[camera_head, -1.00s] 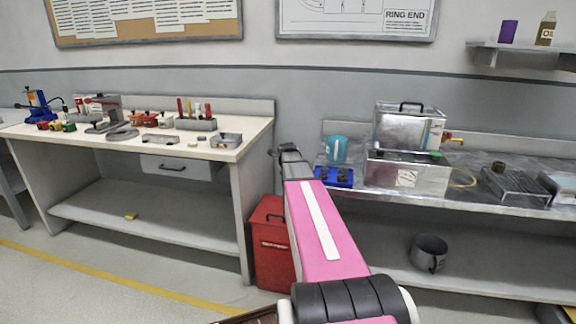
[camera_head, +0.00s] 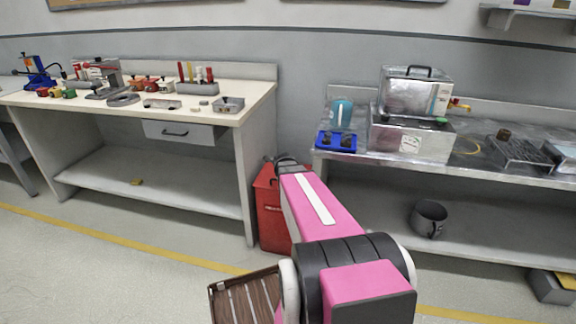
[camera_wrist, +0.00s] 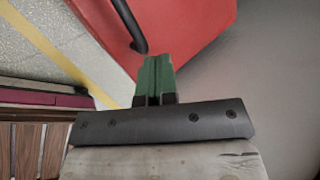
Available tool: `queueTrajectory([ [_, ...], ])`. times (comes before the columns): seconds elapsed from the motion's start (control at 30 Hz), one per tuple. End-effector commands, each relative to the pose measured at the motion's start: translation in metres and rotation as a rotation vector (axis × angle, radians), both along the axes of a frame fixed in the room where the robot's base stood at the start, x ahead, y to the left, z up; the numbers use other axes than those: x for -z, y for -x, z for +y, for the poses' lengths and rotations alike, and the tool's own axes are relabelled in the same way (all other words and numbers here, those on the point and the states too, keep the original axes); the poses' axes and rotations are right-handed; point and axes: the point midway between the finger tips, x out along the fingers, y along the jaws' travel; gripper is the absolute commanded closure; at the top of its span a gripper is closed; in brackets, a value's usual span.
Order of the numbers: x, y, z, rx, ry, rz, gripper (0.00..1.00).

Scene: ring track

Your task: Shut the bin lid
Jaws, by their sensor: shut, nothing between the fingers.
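The red bin (camera_head: 271,215) stands on the floor between the two benches, partly hidden behind my pink arm. Its sloping red top shows beside my wrist, but I cannot tell how far the lid is open. In the wrist view, a red panel of the bin (camera_wrist: 190,28) fills the top, with a black bar-like handle (camera_wrist: 130,25) on it. My gripper (camera_wrist: 155,62) has its green fingers shut and empty. The fingertips point at the red panel near the handle's lower end; I cannot tell whether they touch it. In the head view the fingertips are hidden.
A white workbench (camera_head: 130,98) with tools stands left of the bin. A metal bench (camera_head: 345,158) with a steel box (camera_head: 412,138) and a blue cup (camera_head: 341,113) stands right. A grey pot (camera_head: 429,218) sits on its lower shelf.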

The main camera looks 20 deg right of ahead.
Motion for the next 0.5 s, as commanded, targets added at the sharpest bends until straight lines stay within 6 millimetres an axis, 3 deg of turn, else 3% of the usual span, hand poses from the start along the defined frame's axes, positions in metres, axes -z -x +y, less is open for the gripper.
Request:
queueTrajectory([
  [0.2,0.022,0.005,0.004,-0.001,0.001,0.000,1.00],
  [0.5,0.032,0.007,0.005,0.000,0.000,0.000,1.00],
])
